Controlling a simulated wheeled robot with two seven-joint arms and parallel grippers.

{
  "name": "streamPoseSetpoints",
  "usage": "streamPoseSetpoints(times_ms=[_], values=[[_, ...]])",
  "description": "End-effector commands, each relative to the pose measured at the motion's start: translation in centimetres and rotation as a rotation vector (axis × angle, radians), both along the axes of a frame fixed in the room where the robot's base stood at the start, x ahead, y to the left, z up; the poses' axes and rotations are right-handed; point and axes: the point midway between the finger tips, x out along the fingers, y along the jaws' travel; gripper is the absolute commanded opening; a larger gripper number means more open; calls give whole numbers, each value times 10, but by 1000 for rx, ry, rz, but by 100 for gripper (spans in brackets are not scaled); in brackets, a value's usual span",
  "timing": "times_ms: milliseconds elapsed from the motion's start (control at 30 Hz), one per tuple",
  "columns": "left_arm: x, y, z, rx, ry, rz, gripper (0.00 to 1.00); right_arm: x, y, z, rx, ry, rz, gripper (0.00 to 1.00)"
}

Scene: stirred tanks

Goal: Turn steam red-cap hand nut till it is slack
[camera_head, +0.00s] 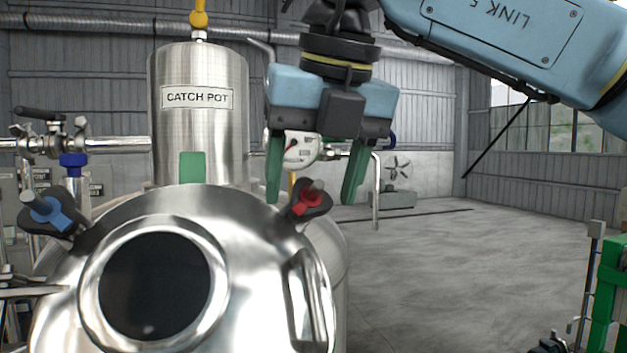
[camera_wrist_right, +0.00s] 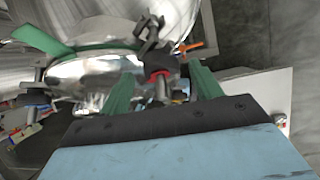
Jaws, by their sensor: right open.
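The red-cap hand nut (camera_head: 308,199), a dark winged knob with a red cap, sits at the right shoulder of the shiny domed tank lid (camera_head: 262,235). My right gripper (camera_head: 312,192) is open, pointing down, with its green fingers apart. In the head view the nut shows between and slightly below the fingertips; I see no contact. In the right wrist view the nut (camera_wrist_right: 157,66) also shows between the two green fingers (camera_wrist_right: 162,82), its red part partly covered by dark parts. My left gripper is not in view.
A blue-cap hand nut (camera_head: 47,211) sits at the lid's left. The catch pot (camera_head: 200,120) stands behind, with a gauge (camera_head: 300,148) to its right. A curved handle (camera_head: 308,300) rises from the lid's right side. The floor at right is mostly clear; a green frame (camera_head: 606,290) stands far right.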

Motion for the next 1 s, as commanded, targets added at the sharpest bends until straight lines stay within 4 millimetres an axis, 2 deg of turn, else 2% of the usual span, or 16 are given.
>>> streamPoseSetpoints(times_ms=[333,700,1000], values=[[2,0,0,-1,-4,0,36,2,1,-5,1,0,0,64],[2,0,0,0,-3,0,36,2,1,-4,0,0,1,19],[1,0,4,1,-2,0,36,1,2,-3,-36,-12,24,19]])
